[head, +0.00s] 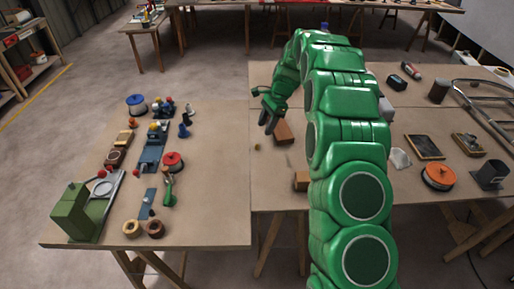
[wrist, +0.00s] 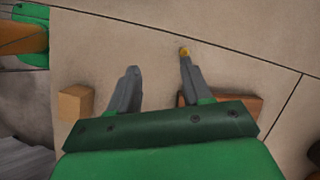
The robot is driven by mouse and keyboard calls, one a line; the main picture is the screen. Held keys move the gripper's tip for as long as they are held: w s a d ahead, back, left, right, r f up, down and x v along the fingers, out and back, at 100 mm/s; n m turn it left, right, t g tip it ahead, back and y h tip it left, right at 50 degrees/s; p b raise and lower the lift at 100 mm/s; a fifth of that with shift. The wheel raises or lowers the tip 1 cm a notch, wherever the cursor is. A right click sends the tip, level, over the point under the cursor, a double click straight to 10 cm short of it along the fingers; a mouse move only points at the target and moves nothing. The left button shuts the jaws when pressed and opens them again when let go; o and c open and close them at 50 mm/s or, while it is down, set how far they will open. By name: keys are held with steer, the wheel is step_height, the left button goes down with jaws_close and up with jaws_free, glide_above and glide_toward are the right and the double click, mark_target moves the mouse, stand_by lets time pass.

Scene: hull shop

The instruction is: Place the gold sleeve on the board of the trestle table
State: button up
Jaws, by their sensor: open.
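A small gold piece, which looks like the gold sleeve (head: 257,147), lies on the brown board (head: 276,190) of the right-hand table, close to its left edge. In the wrist view the gold sleeve (wrist: 184,50) shows just beyond the tip of the right finger; I cannot tell whether they touch. My gripper (head: 264,112) is over that board. In the wrist view my gripper (wrist: 160,67) is open, with nothing between its fingers. The left-hand table (head: 215,200) also has a brown board on trestle legs, and it adjoins the right-hand one.
Wooden blocks (head: 283,131) (head: 301,180) lie near the sleeve. An orange spool (head: 438,176) and framed trays stand farther right. A green machine (head: 75,212), a blue spool (head: 136,104) and several tools crowd the left table's left half; its right half is clear. My arm hides part of the right table.

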steer(key=m, duration=0.2)
glide_toward(257, 145)
steer(key=shift+x, duration=4.35)
steer(key=shift+s, duration=0.1)
steer(key=shift+c, duration=0.5)
jaws_close()
